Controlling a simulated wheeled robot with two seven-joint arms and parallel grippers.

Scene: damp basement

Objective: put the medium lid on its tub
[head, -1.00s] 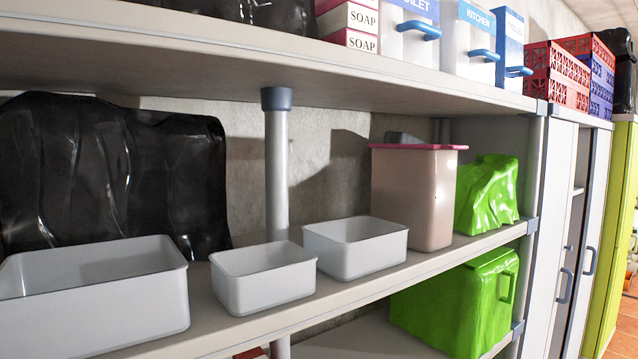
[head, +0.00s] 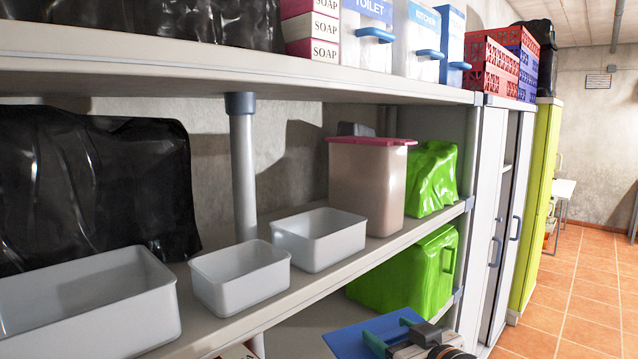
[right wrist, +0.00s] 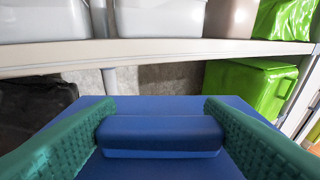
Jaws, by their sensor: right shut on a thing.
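My right gripper (head: 394,336) is shut on the raised handle of a flat blue lid (head: 345,336), low in front of the shelf. In the right wrist view the gripper's green fingers (right wrist: 160,133) clasp the handle from both sides, and the lid plate (right wrist: 160,168) spreads beyond them. Three open white tubs stand on the middle shelf: a large one (head: 90,318) at left, a small one (head: 243,290) in the middle, and a medium-looking one (head: 325,250) at right. The lid is below the shelf edge, apart from the tubs. My left gripper is out of view.
The middle shelf (head: 265,318) has a narrow bare front strip. A pink-lidded bin (head: 366,190) and a green bag (head: 432,180) stand right of the tubs. A black bag (head: 95,190) is behind them. The upper shelf (head: 250,75) overhangs. A green container (head: 415,275) sits below.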

